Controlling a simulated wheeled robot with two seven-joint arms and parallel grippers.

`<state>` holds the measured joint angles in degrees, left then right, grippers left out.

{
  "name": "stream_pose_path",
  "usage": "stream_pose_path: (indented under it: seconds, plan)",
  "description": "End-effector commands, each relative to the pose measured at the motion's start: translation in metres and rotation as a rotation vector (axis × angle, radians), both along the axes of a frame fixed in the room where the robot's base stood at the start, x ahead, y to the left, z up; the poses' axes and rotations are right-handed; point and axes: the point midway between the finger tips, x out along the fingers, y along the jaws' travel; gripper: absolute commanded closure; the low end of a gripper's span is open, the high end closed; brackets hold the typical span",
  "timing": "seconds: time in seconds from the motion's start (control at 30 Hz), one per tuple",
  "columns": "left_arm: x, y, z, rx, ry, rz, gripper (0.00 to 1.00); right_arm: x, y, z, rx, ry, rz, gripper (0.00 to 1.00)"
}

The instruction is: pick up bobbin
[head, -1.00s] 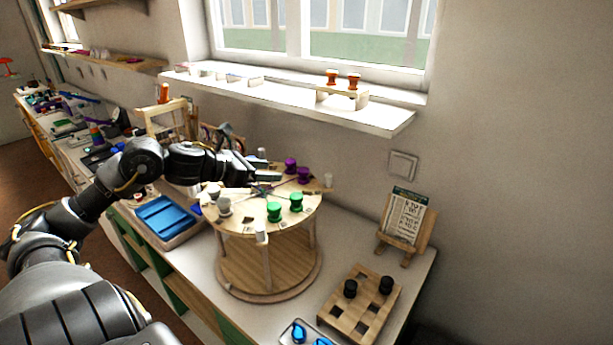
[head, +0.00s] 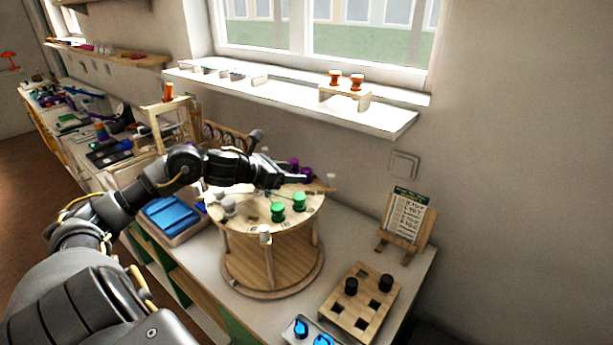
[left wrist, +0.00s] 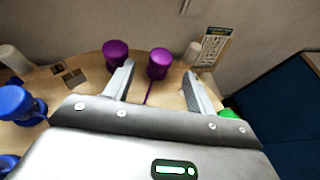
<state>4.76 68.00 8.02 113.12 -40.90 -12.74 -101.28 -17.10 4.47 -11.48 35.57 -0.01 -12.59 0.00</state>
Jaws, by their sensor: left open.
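Two purple bobbins stand on the round wooden carousel (head: 250,208). In the left wrist view one purple bobbin (left wrist: 159,63) stands ahead of my open fingers and between their lines; the other purple bobbin (left wrist: 116,54) is just left of it, behind the left fingertip. My left gripper (left wrist: 158,80) is open and empty. In the head view my left gripper (head: 290,176) reaches over the carousel's far side, close to the purple bobbins (head: 306,171) and partly covering them. Two green bobbins (head: 278,212) stand nearer, and grey bobbins (head: 226,206) at the left. Blue bobbins (left wrist: 18,102) show at the left wrist view's edge.
White pegs (head: 265,232) stick up around the carousel rim. The window sill (head: 290,97) holds orange bobbins (head: 357,81).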

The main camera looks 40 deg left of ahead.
Motion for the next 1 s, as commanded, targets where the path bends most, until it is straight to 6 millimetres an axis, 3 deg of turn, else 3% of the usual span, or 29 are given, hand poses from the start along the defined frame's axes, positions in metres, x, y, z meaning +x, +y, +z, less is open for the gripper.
stream_pose_path:
  seconds: [0.13,0.3,0.57,0.93,1.0]
  plan:
    - [0.019,-0.007,0.002,-0.008,-0.003,0.000,0.44,-0.002,0.000,0.023,-0.001,0.003,0.000,0.64]
    - [0.034,-0.011,-0.010,-0.004,-0.001,0.000,0.44,-0.003,-0.001,0.027,-0.001,0.004,0.000,0.64]
    - [0.036,-0.011,-0.013,0.000,-0.001,-0.001,0.44,-0.003,-0.002,0.026,-0.002,0.005,0.000,0.64]
    - [0.036,-0.011,-0.013,0.001,0.000,-0.001,0.91,-0.003,-0.002,0.026,-0.003,0.003,0.000,0.64]
    - [0.036,-0.011,-0.013,0.000,-0.001,-0.001,0.93,-0.002,-0.002,0.026,-0.003,0.003,0.000,0.64]
